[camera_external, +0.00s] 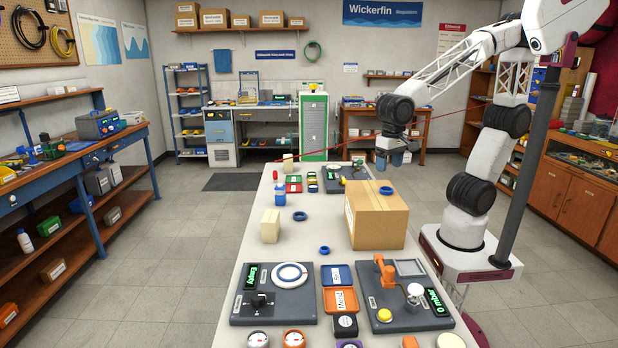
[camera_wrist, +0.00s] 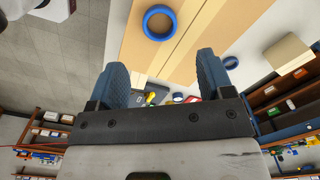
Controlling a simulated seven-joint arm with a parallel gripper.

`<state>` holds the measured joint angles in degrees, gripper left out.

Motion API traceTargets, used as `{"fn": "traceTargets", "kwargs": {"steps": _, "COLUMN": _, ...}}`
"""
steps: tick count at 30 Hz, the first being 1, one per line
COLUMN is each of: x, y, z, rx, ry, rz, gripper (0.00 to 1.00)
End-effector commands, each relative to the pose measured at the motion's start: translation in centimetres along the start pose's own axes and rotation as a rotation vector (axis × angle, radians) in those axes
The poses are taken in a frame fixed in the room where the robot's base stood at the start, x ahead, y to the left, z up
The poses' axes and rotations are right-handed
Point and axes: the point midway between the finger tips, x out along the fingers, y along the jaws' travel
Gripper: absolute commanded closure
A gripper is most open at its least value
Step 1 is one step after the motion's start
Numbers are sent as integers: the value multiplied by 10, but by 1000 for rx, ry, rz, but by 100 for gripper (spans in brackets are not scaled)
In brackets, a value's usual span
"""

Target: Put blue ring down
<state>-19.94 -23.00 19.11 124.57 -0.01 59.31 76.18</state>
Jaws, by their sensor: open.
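A blue ring (camera_external: 386,190) lies flat on top of the cardboard box (camera_external: 378,226). In the wrist view a blue ring (camera_wrist: 147,23) lies on the tan box top, beyond my fingertips. Two other blue rings lie on the white table, one left of the box (camera_external: 300,216) and one in front of it (camera_external: 325,251). My gripper (camera_external: 383,160) is above the far part of the box, clear of the ring. In the wrist view my gripper (camera_wrist: 162,60) has its two blue fingers wide apart with nothing between them. Part of another blue ring (camera_wrist: 231,62) shows beside the right finger.
Dark test panels (camera_external: 274,305) and (camera_external: 385,315) take up the near table. Some bare white table (camera_external: 315,232) lies left of the box.

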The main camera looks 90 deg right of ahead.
Motion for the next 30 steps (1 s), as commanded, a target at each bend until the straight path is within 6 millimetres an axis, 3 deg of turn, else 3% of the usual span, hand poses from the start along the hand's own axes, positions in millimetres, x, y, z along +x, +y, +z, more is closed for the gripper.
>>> {"fn": "traceTargets", "kwargs": {"steps": 3, "x": -17, "y": 0, "z": 0, "rx": 0, "ry": 0, "rz": -2, "gripper": 26}}
{"fn": "traceTargets", "kwargs": {"steps": 10, "x": -35, "y": 0, "z": 0, "rx": 0, "ry": 0, "rz": 0, "gripper": 26}}
{"fn": "traceTargets", "kwargs": {"steps": 30, "x": -38, "y": 0, "z": 0, "rx": 0, "ry": 0, "rz": 1, "gripper": 26}}
